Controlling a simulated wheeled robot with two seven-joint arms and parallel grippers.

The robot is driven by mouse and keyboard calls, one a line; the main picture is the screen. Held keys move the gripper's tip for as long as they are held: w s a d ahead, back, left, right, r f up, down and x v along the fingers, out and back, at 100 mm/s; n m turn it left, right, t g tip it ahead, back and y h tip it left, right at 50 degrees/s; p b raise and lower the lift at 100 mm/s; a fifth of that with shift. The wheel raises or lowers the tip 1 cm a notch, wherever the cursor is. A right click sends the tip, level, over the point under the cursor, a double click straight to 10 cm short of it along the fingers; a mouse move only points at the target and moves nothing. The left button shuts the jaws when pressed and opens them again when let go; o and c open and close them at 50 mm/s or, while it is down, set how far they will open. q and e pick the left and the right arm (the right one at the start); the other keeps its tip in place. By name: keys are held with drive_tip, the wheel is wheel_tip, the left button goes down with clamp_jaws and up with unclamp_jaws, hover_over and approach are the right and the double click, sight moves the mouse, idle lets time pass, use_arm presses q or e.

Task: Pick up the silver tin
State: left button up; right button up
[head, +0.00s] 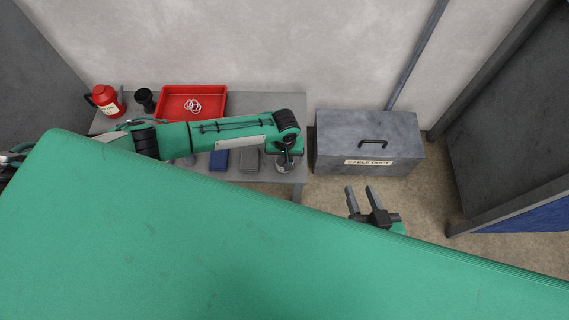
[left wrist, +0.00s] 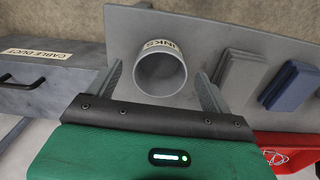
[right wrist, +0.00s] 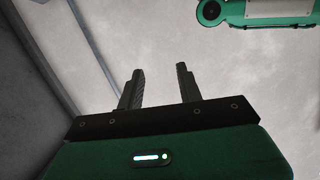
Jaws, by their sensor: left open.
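The silver tin (left wrist: 162,74) stands on the grey table with its round open mouth facing the left wrist camera. Its pale label shows letters ending in "INKS". In the head view the tin (head: 283,168) is partly covered by my left gripper (head: 287,158). In the left wrist view my left gripper (left wrist: 159,69) is open, with one finger on each side of the tin. Small gaps seem to show; I cannot tell whether either finger touches. My right gripper (head: 359,189) is open and empty, away from the table; the right wrist view shows only wall between its fingers.
A grey cable duct box (head: 340,142) stands right of the table.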

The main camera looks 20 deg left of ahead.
use_arm(q)
drive_tip(key=shift+f, duration=1)
drive_tip(key=c, duration=1.1)
use_arm(e)
drive_tip(key=r, duration=0.1)
drive_tip(key=w+r+t, duration=0.2)
drive_tip(key=shift+d, duration=0.25)
use_arm(q)
drive_tip(key=shift+r, duration=0.1)
